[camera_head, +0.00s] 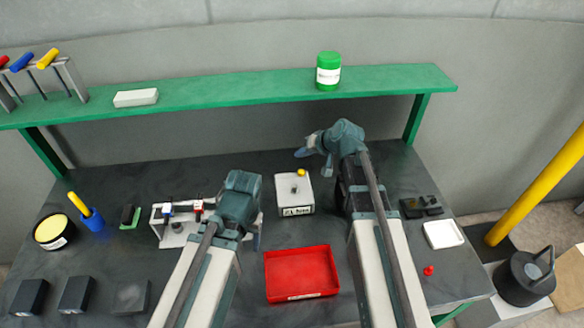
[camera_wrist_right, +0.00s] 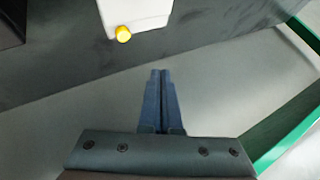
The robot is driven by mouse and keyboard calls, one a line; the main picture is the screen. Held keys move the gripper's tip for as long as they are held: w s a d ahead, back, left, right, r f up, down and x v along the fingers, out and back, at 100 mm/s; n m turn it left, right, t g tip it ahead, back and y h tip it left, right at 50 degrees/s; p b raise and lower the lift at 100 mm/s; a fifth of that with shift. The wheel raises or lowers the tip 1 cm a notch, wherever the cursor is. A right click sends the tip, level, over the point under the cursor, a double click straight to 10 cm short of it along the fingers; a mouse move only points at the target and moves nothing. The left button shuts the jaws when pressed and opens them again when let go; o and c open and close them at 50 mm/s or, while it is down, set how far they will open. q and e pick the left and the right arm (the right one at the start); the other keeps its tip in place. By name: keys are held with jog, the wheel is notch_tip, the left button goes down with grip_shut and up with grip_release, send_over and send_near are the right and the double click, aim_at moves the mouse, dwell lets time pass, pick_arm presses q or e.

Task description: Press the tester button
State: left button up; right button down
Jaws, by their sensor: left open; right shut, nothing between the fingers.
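The tester is a white box (camera_head: 294,194) with a label on its front and a small dark spot on top; it stands mid-table. Its yellow button (camera_head: 301,172) is at the far right corner. In the right wrist view the box (camera_wrist_right: 137,12) and the yellow button (camera_wrist_right: 123,34) are at the top, left of the fingertips. My right gripper (camera_head: 302,152) is shut and empty, beyond the tester; its closed fingers (camera_wrist_right: 160,73) are apart from the button. My left gripper (camera_head: 257,238) is open, left of the tester, largely hidden by its wrist.
A red tray (camera_head: 301,273) lies in front of the tester. A white fixture (camera_head: 174,238) stands beside my left wrist. A green shelf (camera_head: 230,90) with a green jar (camera_head: 328,71) runs behind.

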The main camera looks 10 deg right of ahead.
aim_at(301, 173)
pick_arm(q)
jog(key=shift+w+a, duration=0.3)
jog(key=shift+a, duration=0.05)
pick_arm(e)
jog(key=shift+w+d+r+m+t, duration=0.15)
jog(key=shift+w+d+r+t, duration=0.1)
jog(key=shift+w, duration=0.35)
jog(key=shift+w+d+r+m+t, duration=0.15)
jog(key=shift+w+d+r+t, duration=0.1)
jog(key=shift+w, duration=0.35)
pick_arm(q)
jog(key=shift+f, duration=0.1)
pick_arm(e)
jog(key=shift+f, duration=0.1)
pick_arm(q)
notch_tip(301, 173, down, 9)
jog(key=b, duration=0.9)
pick_arm(e)
notch_tip(301, 173, down, 9)
jog(key=shift+r, duration=0.1)
pick_arm(q)
jog(key=shift+f+b, duration=0.25)
jog(key=shift+b, duration=0.1)
pick_arm(e)
jog(key=shift+f, duration=0.4)
